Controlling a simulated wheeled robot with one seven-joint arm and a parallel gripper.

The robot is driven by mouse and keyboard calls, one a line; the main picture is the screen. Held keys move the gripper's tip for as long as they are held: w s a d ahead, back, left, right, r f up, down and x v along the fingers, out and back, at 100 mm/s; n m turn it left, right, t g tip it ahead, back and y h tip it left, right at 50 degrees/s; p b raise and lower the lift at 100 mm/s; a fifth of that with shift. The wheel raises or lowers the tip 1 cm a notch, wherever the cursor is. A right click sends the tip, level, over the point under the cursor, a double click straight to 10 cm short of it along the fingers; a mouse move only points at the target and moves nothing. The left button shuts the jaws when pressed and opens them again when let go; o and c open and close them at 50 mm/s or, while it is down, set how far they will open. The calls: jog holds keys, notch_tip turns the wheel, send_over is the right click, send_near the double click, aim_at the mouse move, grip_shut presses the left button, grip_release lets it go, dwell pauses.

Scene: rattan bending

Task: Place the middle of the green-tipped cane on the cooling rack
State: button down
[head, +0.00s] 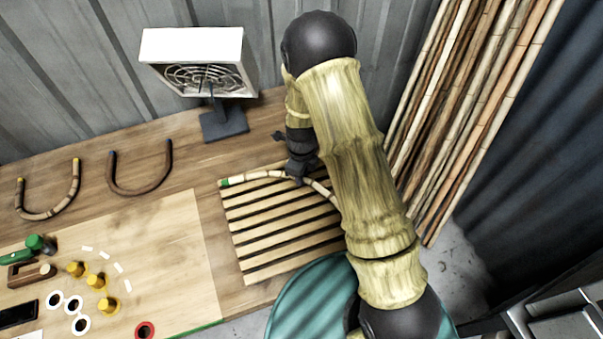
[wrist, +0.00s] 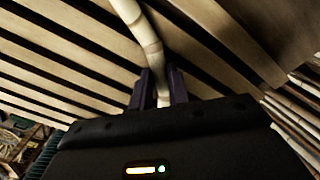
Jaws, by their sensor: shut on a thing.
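The green-tipped cane (head: 265,174) is a pale, jointed, gently curved rod with its green end at the left. It lies along the back part of the slatted wooden cooling rack (head: 285,241), at or just above the slats; contact is unclear. My gripper (head: 297,176) is over the rack's back edge, shut on the cane near its middle. In the wrist view the cane (wrist: 146,38) runs between the two dark fingers (wrist: 158,88), with rack slats (wrist: 60,45) behind it. My arm hides the cane's right end and part of the rack.
A box heater (head: 200,75) stands behind the rack. Two U-shaped canes (head: 141,190) lie at the left. A pegboard (head: 170,260) with yellow pegs (head: 97,281) is front left. A teal round thing (head: 300,300) is in front of the rack. Tall canes (head: 470,90) lean at the right.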

jog(key=c, duration=1.3)
grip_release()
jog(key=shift+c, duration=0.2)
notch_tip(320, 180, up, 12)
jog(key=b, duration=0.1)
jog(key=shift+r+b, duration=0.15)
jog(key=shift+b, duration=0.25)
jog(key=s+d+r+n+t, duration=0.1)
jog(key=s+d+r+n, duration=0.2)
jog(key=n, duration=0.9)
jog(key=s+d+r+n+t, duration=0.1)
jog(key=s+d+r+n, duration=0.3)
jog(key=s+d+n, duration=0.3)
jog(key=s+n, duration=0.4)
jog(key=shift+d+n+t, duration=0.25)
jog(key=shift+n+t, duration=0.05)
jog(key=shift+n, duration=0.1)
